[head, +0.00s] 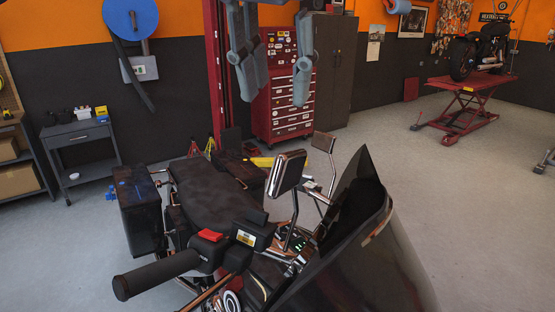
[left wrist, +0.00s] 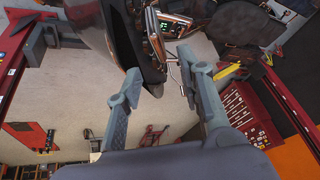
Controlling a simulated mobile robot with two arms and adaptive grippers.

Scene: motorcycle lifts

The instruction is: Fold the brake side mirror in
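The motorcycle's nearer side mirror (head: 286,173) stands upright on a thin stem, above the black handlebar grip (head: 155,275) with the red switch (head: 210,235). The farther mirror (head: 323,142) stands behind it, beside the dark windscreen (head: 350,230). My left gripper (head: 272,98) hangs at the top of the head view, fingers pointing down and wide apart, empty. It is above the mirrors in the picture and touches neither. My right gripper is not visible.
A red post (head: 215,70) rises behind the seat (head: 205,190). A red tool chest (head: 288,108) stands at the back, a grey side table (head: 78,135) at the left, and a red lift (head: 460,100) at the back right.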

